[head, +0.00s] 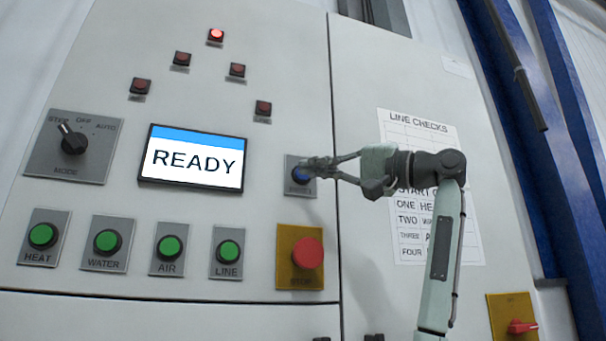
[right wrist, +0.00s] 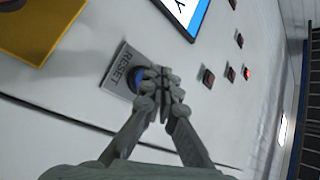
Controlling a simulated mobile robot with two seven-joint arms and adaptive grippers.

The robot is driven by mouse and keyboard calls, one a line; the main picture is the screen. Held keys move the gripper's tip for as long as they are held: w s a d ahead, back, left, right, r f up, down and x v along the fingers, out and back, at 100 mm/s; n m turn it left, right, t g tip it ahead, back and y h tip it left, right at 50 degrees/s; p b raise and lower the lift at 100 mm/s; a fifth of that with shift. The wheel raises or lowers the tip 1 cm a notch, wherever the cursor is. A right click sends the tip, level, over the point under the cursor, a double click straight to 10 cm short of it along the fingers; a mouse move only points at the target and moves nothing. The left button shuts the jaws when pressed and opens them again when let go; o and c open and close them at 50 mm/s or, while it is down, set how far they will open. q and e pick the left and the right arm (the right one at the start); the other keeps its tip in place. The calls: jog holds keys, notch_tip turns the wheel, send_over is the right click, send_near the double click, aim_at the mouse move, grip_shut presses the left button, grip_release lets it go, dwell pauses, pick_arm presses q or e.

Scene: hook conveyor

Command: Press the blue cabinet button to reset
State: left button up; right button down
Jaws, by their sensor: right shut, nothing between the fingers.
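The blue reset button (head: 299,174) sits on a small grey plate on the cabinet, right of the screen. My right gripper (head: 312,167) is shut and empty, its fingertips in front of the button and partly covering it. In the right wrist view the blue button (right wrist: 138,76) shows beside the shut fingertips (right wrist: 158,80), on a plate marked RESET. The fingertips overlap the button's edge in that view; I cannot tell whether they touch it. My left gripper is not in view.
The screen (head: 192,159) reads READY. A red stop button (head: 307,253) on a yellow plate is below the reset button. Green buttons (head: 108,241) run along the lower row, and a mode knob (head: 73,140) is at left. One red lamp (head: 216,34) is lit at the top.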

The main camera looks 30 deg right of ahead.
jog(key=s+b, duration=0.1)
jog(key=s, duration=0.1)
jog(key=s+a, duration=0.1)
jog(key=s, duration=0.2)
jog(key=shift+b, duration=0.35)
jog(key=shift+w, duration=0.1)
dwell(0.6)
